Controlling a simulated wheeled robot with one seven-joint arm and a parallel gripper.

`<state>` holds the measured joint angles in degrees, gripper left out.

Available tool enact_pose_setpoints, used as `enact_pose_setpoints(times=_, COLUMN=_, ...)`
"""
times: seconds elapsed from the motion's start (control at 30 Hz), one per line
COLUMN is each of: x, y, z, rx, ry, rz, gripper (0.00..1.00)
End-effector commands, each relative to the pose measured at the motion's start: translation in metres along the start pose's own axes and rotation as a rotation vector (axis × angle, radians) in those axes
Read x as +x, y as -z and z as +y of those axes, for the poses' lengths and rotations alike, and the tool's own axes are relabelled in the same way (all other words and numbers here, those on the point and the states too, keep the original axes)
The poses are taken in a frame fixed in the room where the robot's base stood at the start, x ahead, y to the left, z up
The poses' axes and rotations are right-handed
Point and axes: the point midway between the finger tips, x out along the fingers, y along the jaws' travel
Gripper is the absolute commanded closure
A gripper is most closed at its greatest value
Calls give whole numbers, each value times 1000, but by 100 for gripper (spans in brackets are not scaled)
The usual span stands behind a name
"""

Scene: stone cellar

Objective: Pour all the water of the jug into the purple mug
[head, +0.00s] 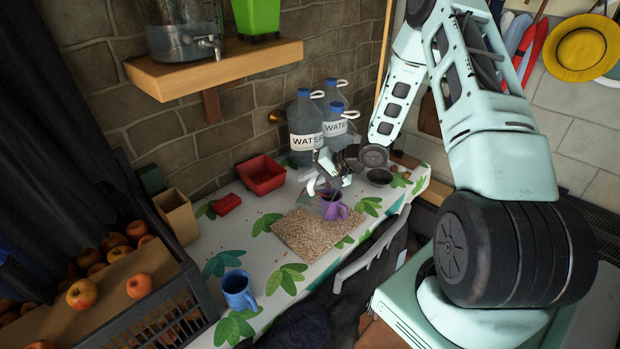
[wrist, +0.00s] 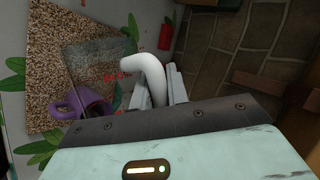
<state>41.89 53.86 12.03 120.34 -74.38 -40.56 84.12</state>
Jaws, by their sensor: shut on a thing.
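My gripper (head: 328,182) is shut on the white handle of a clear jug (wrist: 102,62). In the head view the jug (head: 309,203) is a faint, see-through shape below my gripper. I cannot tell its tilt or how much water is in it. The purple mug (head: 336,211) stands upright at the right edge of a speckled mat (head: 302,236), close beside the jug. The mug also shows in the wrist view (wrist: 70,108), partly hidden by my gripper. Its inside is not clearly visible.
A blue mug (head: 238,291) stands at the table's near left. A red box (head: 262,174), large water bottles (head: 305,132) and a dark bowl (head: 379,177) stand towards the back. A crate of apples (head: 190,300) is at the left. A shelf (head: 215,68) juts out above.

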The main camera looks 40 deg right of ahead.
Motion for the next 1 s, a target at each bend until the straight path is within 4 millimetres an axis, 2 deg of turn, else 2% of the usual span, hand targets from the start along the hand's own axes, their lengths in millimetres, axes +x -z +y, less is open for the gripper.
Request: enact_pose_setpoints(times=1.0, x=-1, y=4, z=1, rx=28, ry=13, rz=-20, gripper=100)
